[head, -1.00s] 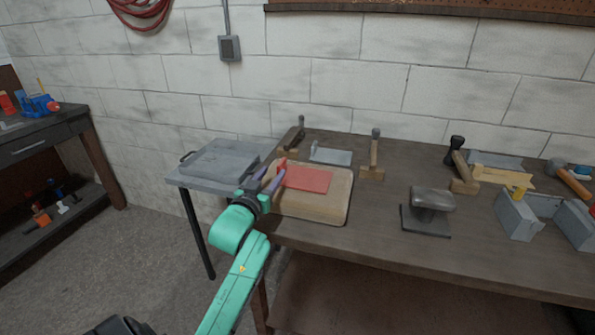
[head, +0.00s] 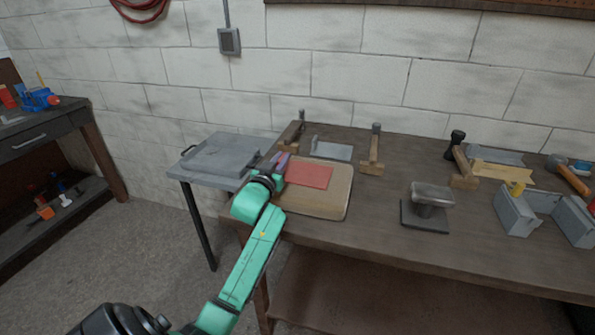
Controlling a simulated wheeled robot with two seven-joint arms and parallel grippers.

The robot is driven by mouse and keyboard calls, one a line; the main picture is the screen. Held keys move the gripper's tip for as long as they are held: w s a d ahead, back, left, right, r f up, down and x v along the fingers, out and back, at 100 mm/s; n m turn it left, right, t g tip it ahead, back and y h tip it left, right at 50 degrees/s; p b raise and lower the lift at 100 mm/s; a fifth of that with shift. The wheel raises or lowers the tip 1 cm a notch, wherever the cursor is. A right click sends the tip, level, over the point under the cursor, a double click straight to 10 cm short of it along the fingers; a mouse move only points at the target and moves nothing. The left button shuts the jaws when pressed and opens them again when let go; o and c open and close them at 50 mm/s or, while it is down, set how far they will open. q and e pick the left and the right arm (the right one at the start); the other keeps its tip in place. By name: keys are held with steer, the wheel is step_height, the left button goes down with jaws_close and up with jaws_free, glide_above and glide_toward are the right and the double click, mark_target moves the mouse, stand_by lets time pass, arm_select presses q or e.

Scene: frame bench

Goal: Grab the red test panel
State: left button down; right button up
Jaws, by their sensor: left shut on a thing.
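The red test panel (head: 309,174) lies flat on a tan padded board (head: 322,203) at the left end of the workbench. My left gripper (head: 281,161) is at the panel's left end, with its purple fingers close together there. It is shut on the panel's left end, which the fingers and wrist partly hide. My right gripper is not in view.
A grey side table (head: 215,160) stands left of the bench (head: 385,208). Wooden clamps (head: 373,158) and a grey plate (head: 331,150) stand behind the board. A metal stand (head: 429,205) and a grey vise (head: 517,212) are to the right. Bare bench lies between.

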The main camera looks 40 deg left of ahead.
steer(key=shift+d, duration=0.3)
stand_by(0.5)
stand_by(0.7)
